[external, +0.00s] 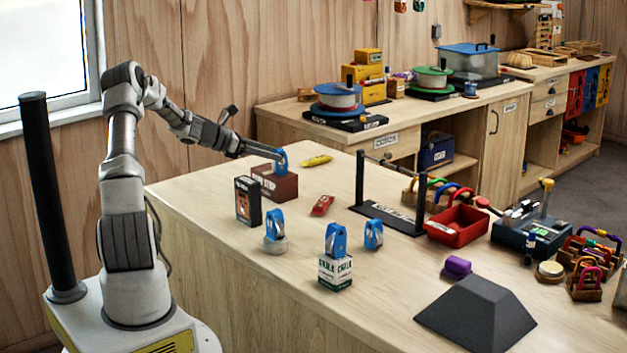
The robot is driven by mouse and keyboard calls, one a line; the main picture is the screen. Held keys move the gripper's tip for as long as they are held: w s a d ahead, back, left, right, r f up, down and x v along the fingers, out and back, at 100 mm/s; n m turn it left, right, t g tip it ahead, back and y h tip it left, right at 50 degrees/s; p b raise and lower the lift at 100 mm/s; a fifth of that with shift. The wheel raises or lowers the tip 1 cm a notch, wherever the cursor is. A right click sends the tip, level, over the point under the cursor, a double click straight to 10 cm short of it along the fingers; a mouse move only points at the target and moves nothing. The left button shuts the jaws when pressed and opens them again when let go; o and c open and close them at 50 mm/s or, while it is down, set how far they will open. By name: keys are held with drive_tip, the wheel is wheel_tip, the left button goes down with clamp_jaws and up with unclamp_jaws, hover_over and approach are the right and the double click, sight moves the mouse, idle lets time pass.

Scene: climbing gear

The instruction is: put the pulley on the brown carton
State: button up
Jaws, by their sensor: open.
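A blue pulley (282,164) stands upright on the brown carton (275,184) near the table's far left side. My gripper (270,153) reaches in from the left at the height of this pulley. It is open, with its fingertips at the pulley; I cannot tell whether they touch it. More blue pulleys show: one on a round grey base (275,230), one on a white and green chalk box (336,240), and one on the bare table (373,235).
A black box (248,201) stands in front of the brown carton. A red item (322,206) and a yellow item (317,160) lie nearby. A black stand with posts (392,217), a red bin (457,228) and a dark grey block (476,314) are farther right.

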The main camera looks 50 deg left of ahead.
drive_tip(key=v, duration=0.6)
drive_tip(key=s+d+r+m+g, duration=0.25)
drive_tip(key=d+m, duration=0.25)
drive_tip(key=d, duration=0.4)
drive_tip(key=s+d+r+m+g, duration=0.25)
drive_tip(key=d+m, duration=0.35)
drive_tip(key=d, duration=0.3)
drive_tip(key=s+d+r+m+g, duration=0.25)
drive_tip(key=d+m, duration=0.25)
drive_tip(key=d, duration=0.4)
drive_tip(key=s+d+r+m+y, duration=0.1)
drive_tip(key=s+d+m+y, duration=0.1)
drive_tip(key=s+d+m, duration=0.2)
drive_tip(key=s+d+m+y, duration=0.3)
drive_tip(key=s+m, duration=0.8)
drive_tip(key=s, duration=0.6)
drive_tip(key=shift+s+d+r+m+t, duration=0.3)
drive_tip(key=shift+s+d+r+t, duration=0.05)
drive_tip(key=shift+s+d, duration=0.1)
